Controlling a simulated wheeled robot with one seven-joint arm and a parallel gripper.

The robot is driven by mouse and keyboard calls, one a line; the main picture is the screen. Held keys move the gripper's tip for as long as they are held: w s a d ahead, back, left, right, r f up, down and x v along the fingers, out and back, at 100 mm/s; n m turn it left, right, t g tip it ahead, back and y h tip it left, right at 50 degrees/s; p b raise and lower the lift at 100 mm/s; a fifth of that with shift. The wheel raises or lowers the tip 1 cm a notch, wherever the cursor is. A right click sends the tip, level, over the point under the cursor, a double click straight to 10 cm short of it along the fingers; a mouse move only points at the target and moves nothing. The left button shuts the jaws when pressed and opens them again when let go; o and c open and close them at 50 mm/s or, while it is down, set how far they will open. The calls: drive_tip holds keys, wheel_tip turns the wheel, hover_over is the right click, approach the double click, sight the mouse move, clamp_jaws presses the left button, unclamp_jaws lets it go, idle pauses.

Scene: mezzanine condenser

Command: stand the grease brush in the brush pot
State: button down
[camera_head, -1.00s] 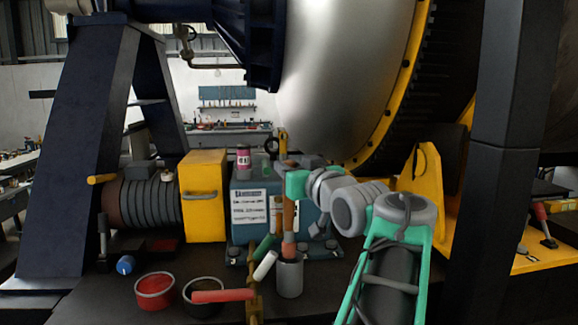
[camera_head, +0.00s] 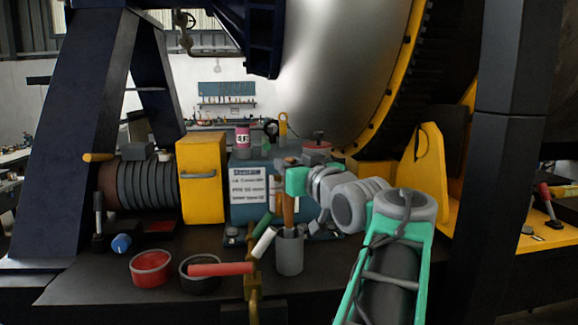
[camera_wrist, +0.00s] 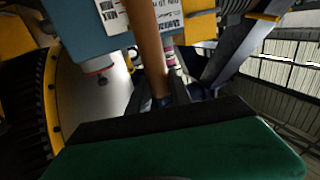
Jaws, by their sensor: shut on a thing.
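The grease brush (camera_head: 288,212) has a long orange-brown handle and is upright. My gripper (camera_head: 289,178) is shut on its upper handle, which also shows between the fingers in the wrist view (camera_wrist: 151,55). The brush pot (camera_head: 290,256) is a grey cylinder on the dark bench, directly below my gripper. The lower end of the brush is inside or behind the pot's rim and hidden; the handle lines up with the pot mouth. Whether it touches the pot floor cannot be told.
A red tin (camera_head: 151,267) and a dark tin (camera_head: 199,284) stand left of the pot, with a red bar (camera_head: 222,269) across the dark one. A white cylinder (camera_head: 264,242) and a brass pipe (camera_head: 252,287) are close to the pot's left. A blue box (camera_head: 249,193) stands behind.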

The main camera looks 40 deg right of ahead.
drive_tip(key=c, duration=1.1)
unclamp_jaws()
drive_tip(key=b+v, duration=0.2)
drive_tip(key=v, duration=0.5)
drive_tip(key=shift+s+a, duration=0.1)
drive_tip(key=shift+s, duration=0.2)
